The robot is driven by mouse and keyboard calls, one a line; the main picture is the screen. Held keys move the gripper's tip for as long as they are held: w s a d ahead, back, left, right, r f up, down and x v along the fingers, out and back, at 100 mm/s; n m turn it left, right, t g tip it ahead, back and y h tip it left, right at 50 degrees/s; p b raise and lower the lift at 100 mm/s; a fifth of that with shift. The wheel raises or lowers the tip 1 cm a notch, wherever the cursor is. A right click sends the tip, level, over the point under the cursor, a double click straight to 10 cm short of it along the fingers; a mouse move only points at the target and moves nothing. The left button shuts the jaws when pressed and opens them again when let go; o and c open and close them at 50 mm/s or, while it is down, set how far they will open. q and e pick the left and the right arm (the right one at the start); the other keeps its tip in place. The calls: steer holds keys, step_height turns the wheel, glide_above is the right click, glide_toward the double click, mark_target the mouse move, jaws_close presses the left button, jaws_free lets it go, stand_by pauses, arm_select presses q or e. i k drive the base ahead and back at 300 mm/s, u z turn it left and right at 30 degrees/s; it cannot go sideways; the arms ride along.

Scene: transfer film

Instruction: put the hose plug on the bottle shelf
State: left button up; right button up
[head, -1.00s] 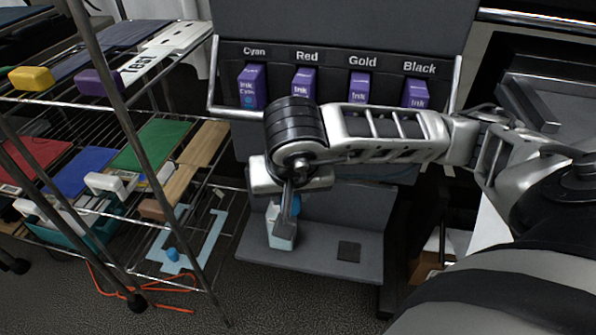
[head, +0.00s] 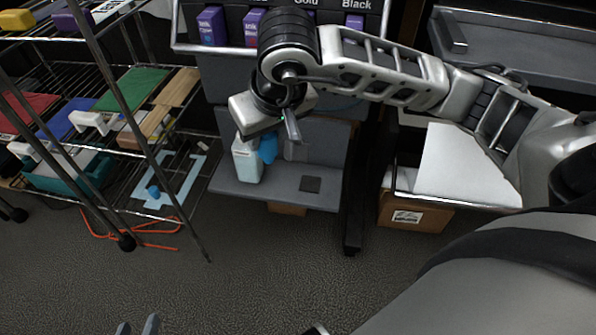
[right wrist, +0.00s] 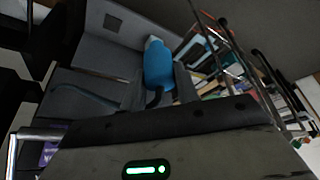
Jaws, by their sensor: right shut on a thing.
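My right gripper (head: 284,138) is shut on the blue hose plug (head: 267,148), just right of the white bottle's top in the head view. In the right wrist view the hose plug (right wrist: 158,65) shows between the dark fingers. The grey bottle shelf (head: 275,192) is below, with the white bottle (head: 246,162) upright at its left and a dark square (head: 310,184) at its right. The gripper and plug appear above the shelf. The fingers partly hide the plug's far side. My left gripper (head: 137,327) shows only two spread fingertips at the bottom edge.
A wire rack (head: 120,150) with colored folders stands at left, an upright pole in front. A light blue holder (head: 185,180) with a small blue piece lies on its low level. Purple ink boxes (head: 212,27) are above the shelf. A cardboard box (head: 408,212) is at right. Floor in front is clear.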

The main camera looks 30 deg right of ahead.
mark_target(310, 184)
steer(key=z, duration=1.45)
steer(key=k, duration=0.35)
steer(key=u, duration=1.05)
steer(key=i, duration=0.7)
steer(key=z, duration=0.05)
